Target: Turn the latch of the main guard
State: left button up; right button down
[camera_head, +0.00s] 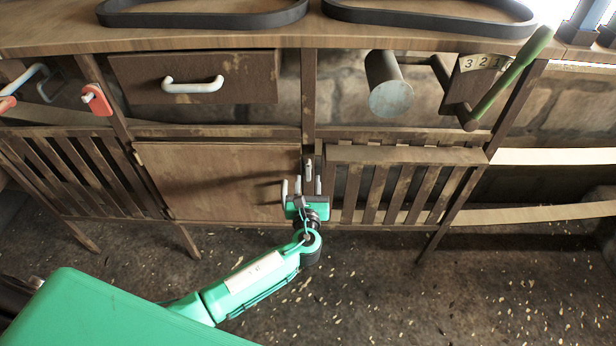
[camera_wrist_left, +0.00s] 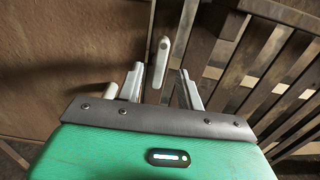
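The latch (camera_head: 309,168) is a small pale grey bar, upright, on the post between a plain wooden door (camera_head: 222,180) and a slatted wooden panel (camera_head: 405,188). Which of the two is the main guard I cannot tell. The latch also shows in the left wrist view (camera_wrist_left: 160,62), upright, with a small dark dot near its top. My left gripper (camera_head: 308,187) is open and empty, just below the latch in the head view. In the left wrist view its fingers (camera_wrist_left: 162,85) stand either side of the latch's lower end; touching is not visible. My right gripper is not in view.
A pale knob or handle (camera_wrist_left: 111,90) sits close left of the left finger. Above are a drawer with a white handle (camera_head: 193,85), a grey cylinder (camera_head: 390,98) and a green lever (camera_head: 511,78) by a numbered plate (camera_head: 482,63). Black belts (camera_head: 203,19) lie on the top.

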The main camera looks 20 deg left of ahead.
aim_at(308, 172)
pick_arm(q)
jog(key=shift+x, duration=1.5)
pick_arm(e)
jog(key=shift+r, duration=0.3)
pick_arm(q)
jog(key=shift+c, duration=0.3)
grip_shut()
